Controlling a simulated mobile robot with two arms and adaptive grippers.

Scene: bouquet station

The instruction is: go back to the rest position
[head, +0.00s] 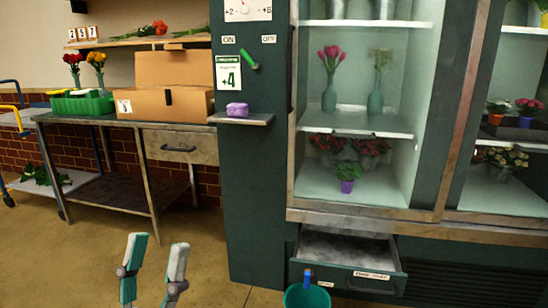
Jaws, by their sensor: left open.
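My left gripper (158,243) is at the bottom left of the head view. Its two fingers, with pale and teal faces, point up and stand apart, with only floor showing between them. It is open and empty and touches nothing that I can see. My right gripper is not in view.
A drawer (376,283) stands open below the glass-fronted flower cabinet (365,214). A teal bucket (307,297) with a blue handle-like piece is in front of it. A workbench (125,120) with a cardboard box (150,104) stands at the left. Floor (70,265) at lower left is clear.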

